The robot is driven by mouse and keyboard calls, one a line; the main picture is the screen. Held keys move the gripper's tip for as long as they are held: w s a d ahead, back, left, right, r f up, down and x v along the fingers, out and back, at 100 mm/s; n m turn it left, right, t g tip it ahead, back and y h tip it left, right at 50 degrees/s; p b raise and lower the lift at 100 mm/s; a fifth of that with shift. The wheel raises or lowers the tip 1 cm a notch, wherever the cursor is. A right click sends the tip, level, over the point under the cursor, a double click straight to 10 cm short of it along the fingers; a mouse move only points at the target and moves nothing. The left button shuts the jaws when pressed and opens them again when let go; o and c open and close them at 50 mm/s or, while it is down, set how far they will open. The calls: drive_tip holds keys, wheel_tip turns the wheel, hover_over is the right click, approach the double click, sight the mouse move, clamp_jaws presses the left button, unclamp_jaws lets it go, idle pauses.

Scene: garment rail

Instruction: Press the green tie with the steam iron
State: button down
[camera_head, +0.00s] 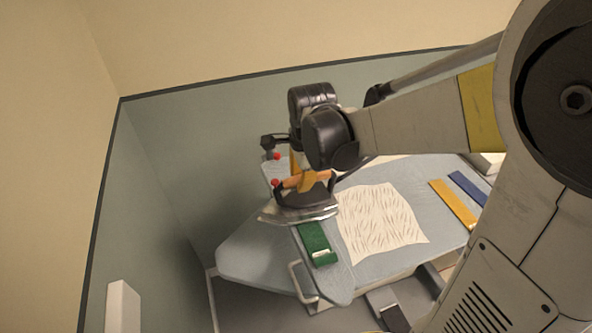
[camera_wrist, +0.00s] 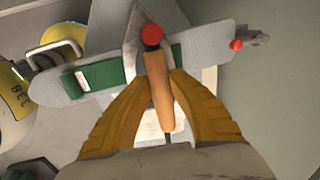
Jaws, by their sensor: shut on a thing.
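My gripper (camera_head: 301,174) is shut on the orange handle of the steam iron (camera_head: 306,199), which has a dark body and a pale metal base. In the wrist view my yellow fingers (camera_wrist: 160,88) close around the iron's handle (camera_wrist: 158,92), which has a red knob at one end. The green tie (camera_head: 318,246) lies on the narrow blue-grey board; its near end shows, and the iron covers its far part. In the wrist view the tie (camera_wrist: 103,75) shows on both sides of the iron. I cannot tell whether the iron touches it.
A yellow strip (camera_head: 453,204) and a blue strip (camera_head: 467,187) lie farther right. A wall stands close behind the board.

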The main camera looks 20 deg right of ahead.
drive_tip(key=shift+s+p, duration=0.75)
drive_tip(key=shift+s, duration=4)
drive_tip(key=w+b, duration=0.3)
drive_tip(key=w, duration=1.2)
drive_tip(key=shift+w+r, duration=0.1)
drive_tip(key=shift+r, duration=0.05)
drive_tip(key=w+p+v, duration=0.1)
drive_tip(key=p+v, duration=0.3)
drive_tip(key=v, duration=0.2)
drive_tip(key=shift+w+r, duration=0.2)
drive_tip(key=shift+r, duration=0.25)
